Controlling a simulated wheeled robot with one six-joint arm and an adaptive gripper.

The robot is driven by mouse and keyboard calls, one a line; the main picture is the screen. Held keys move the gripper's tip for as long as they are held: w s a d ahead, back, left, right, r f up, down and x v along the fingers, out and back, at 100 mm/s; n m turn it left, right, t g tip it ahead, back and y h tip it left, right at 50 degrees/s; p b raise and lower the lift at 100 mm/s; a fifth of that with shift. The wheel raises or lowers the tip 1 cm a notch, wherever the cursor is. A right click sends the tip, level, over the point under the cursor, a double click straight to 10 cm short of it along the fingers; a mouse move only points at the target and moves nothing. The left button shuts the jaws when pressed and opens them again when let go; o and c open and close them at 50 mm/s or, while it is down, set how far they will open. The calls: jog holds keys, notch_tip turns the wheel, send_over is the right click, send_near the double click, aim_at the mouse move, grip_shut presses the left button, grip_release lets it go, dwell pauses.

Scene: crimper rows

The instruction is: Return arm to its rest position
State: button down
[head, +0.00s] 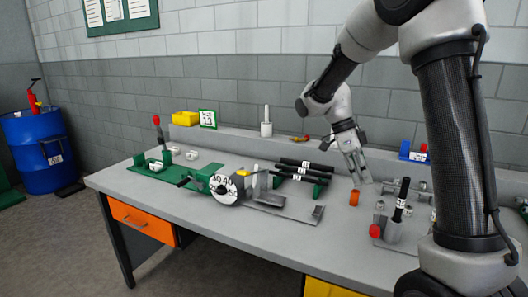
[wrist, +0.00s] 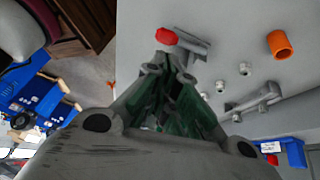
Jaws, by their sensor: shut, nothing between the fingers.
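My gripper (head: 364,180) is at the end of my arm, above the right half of the grey workbench (head: 255,225), with its fingers pointing down. In the wrist view its fingers (wrist: 170,62) come together at the tips, shut and empty. An orange ring (head: 354,198) stands on the bench just left of and below the fingertips in the head view; it also shows apart from the fingers in the wrist view (wrist: 280,44).
A crimper (head: 222,188) with a round white dial stands left of centre. Black rods (head: 300,170) lie on a green rack. A grey fixture with a red-knobbed handle (head: 394,232) and small fittings stand at right. A blue bin (head: 412,152) is behind. A blue barrel (head: 42,150) stands far left.

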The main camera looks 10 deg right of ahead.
jog(key=s+r+n+t+y, duration=0.2)
jog(key=s+r+n+t, duration=0.2)
jog(key=s+n, duration=0.6)
jog(key=s+r+n+t+y, duration=0.1)
jog(key=s+r+n+t, duration=0.3)
jog(key=s+n, duration=0.6)
jog(key=r+n, duration=0.1)
jog(key=n, duration=0.3)
jog(key=shift+s+a+y, duration=0.35)
jog(key=shift+s+y, duration=0.05)
